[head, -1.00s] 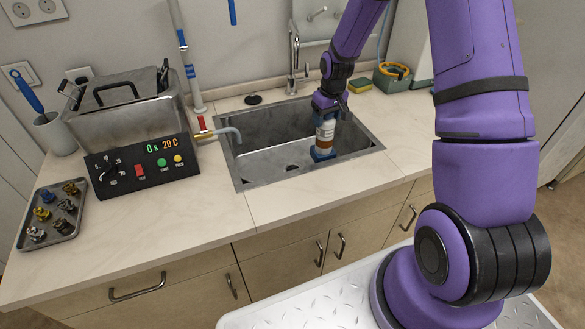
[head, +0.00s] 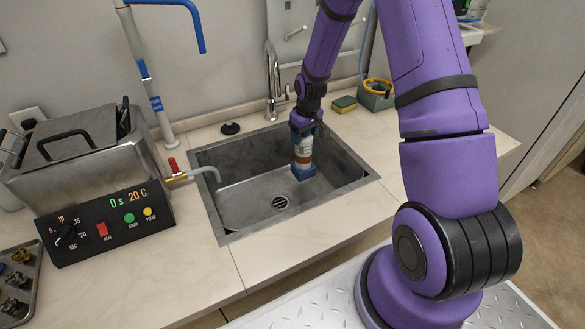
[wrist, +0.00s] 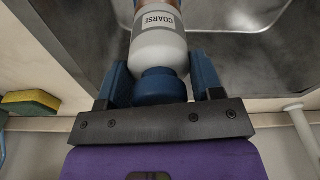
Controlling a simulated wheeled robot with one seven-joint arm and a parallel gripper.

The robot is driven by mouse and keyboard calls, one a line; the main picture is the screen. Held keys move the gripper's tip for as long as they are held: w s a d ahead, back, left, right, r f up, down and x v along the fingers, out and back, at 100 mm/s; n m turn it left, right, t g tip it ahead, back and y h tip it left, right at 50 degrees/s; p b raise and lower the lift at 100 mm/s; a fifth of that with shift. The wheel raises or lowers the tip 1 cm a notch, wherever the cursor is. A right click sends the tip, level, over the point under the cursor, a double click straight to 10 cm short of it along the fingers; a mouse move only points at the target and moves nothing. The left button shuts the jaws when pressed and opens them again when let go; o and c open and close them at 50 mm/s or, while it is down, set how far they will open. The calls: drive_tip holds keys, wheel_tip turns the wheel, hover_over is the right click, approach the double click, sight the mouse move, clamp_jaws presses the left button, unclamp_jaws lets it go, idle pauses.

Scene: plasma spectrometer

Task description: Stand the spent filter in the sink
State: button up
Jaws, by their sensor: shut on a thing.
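The spent filter (head: 303,151) is a white and brown cartridge with blue ends, upright inside the steel sink (head: 236,205). My gripper (head: 304,127) is above it, shut on its blue top end. In the wrist view the filter (wrist: 158,50) shows a "COARSE" label, and its blue cap sits between the two blue fingers of my gripper (wrist: 162,85). The filter's lower blue end is at or close to the sink floor; I cannot tell whether it touches.
The sink drain (head: 280,203) is left of the filter. A faucet (head: 273,85) stands behind the sink. A steel bath with a control panel (head: 105,222) and a brass tap (head: 178,177) are on the left. A sponge (head: 344,104) lies at the back right.

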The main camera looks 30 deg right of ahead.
sight(303, 151)
drive_tip(key=shift+f, duration=3.65)
drive_tip(key=o, duration=1.5)
drive_tip(key=shift+o, duration=0.2)
